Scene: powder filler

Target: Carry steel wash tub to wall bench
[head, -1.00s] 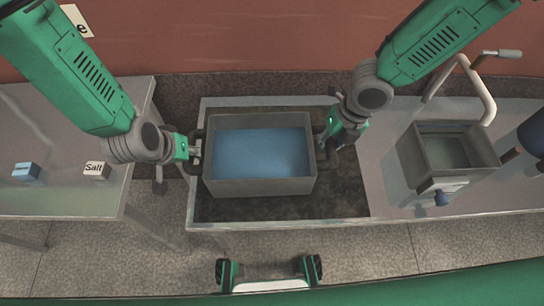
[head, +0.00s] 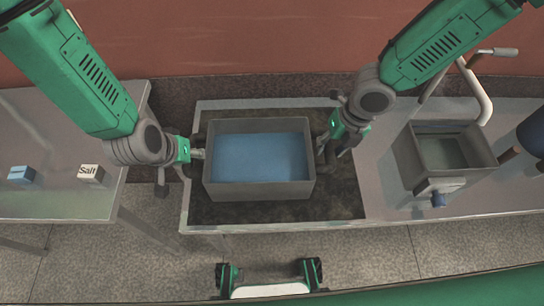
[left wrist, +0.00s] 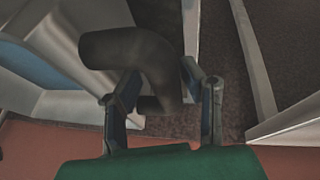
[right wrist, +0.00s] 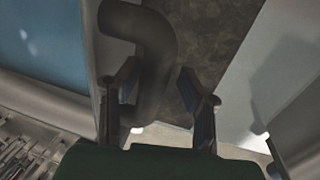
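The steel wash tub (head: 259,191) is a grey rectangular box with blue contents, level over a dark recess in the bench; its height above the recess floor is unclear. My left gripper (head: 197,154) is at its left side and my right gripper (head: 325,143) at its right side. In the left wrist view, the left gripper's fingers (left wrist: 160,85) flank the dark curved handle (left wrist: 125,45). In the right wrist view, the right gripper's fingers (right wrist: 158,72) flank the other handle (right wrist: 150,35). Both appear closed around the handles, though finger contact is partly hidden.
A grey bench (head: 385,190) holds a sink-like basin (head: 415,172) with a pipe at the right. A separate table (head: 60,205) at the left carries a Salt box (head: 90,174) and a blue-and-white box (head: 22,174). A floor gap lies between them.

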